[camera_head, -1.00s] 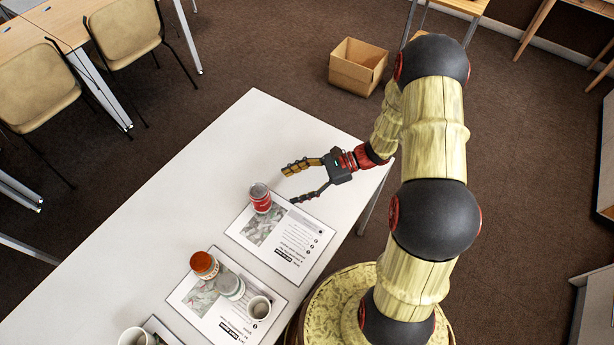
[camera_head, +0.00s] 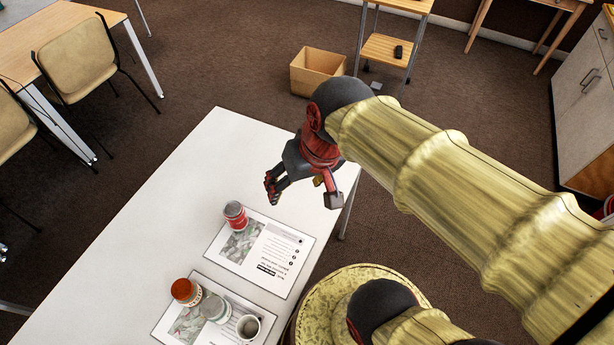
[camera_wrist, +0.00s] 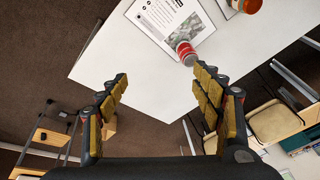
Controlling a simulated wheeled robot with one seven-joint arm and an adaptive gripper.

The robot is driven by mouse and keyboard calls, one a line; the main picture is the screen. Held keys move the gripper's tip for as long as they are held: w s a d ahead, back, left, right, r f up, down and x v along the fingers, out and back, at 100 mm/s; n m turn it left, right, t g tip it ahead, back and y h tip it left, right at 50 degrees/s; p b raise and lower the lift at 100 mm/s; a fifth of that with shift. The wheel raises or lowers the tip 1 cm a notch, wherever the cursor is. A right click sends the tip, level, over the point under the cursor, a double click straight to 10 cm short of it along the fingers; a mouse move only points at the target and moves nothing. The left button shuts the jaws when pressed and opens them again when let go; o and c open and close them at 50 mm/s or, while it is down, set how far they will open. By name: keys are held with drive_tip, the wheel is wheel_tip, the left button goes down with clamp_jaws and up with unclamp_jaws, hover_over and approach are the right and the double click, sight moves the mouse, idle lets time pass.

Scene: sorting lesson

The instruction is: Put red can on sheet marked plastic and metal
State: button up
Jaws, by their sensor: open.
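The red can (camera_head: 235,215), with a grey top, stands upright on the far left corner of a printed sheet (camera_head: 283,255). The sheet has a photo and text, but its heading is too small to read. In the wrist view the red can (camera_wrist: 187,54) stands at the edge of the sheet (camera_wrist: 197,18), beyond my fingertips. My gripper (camera_head: 302,192) is open and empty, raised above the table's right edge, to the right of the can and apart from it. Both fingers also show wide apart in the wrist view (camera_wrist: 163,88).
A second sheet (camera_head: 175,312) nearer me bears an orange-lidded jar (camera_head: 187,292), a pale can (camera_head: 215,308) and a cup (camera_head: 248,328). The white table (camera_head: 165,215) is clear at its far end. A cardboard box (camera_head: 318,70) stands on the floor behind.

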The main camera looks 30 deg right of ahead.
drive_tip(key=r, duration=0.1)
drive_tip(key=s+d+r+n+t, duration=0.1)
drive_tip(key=r+t+h, duration=0.1)
drive_tip(key=shift+s+d+r+n, duration=0.15)
drive_tip(key=shift+s+d+n, duration=0.05)
drive_tip(key=shift+s+n, duration=0.2)
